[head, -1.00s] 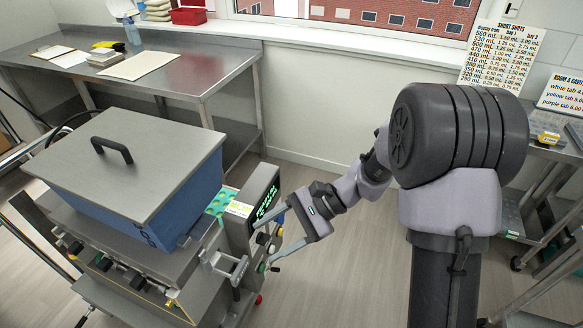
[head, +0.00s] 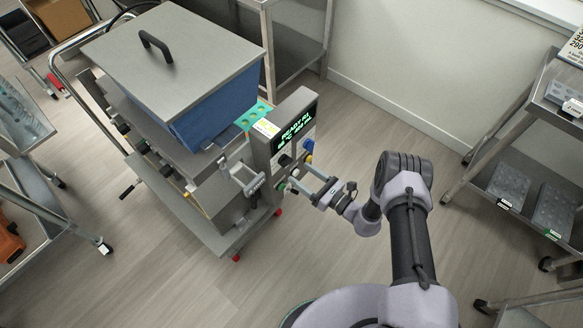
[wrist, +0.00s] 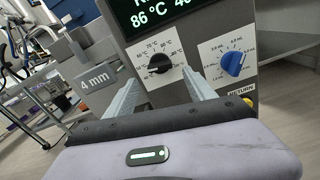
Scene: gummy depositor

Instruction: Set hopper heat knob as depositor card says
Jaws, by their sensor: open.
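The depositor has a blue hopper (head: 203,113) with a grey lid. Its control box carries a lit green display (head: 295,127), part of which reads 86 °C in the wrist view (wrist: 165,14). Below that is the black heat knob (wrist: 158,63) on a white dial marked in degrees. A blue knob (wrist: 233,64) on a mL dial is to its right.
A "4 mm" block (wrist: 95,78) is left of the panel in the wrist view. A handle-like bracket (head: 248,180) juts out left of my gripper. A cart with trays (head: 508,185) stands at the right. Floor around the depositor's front is open.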

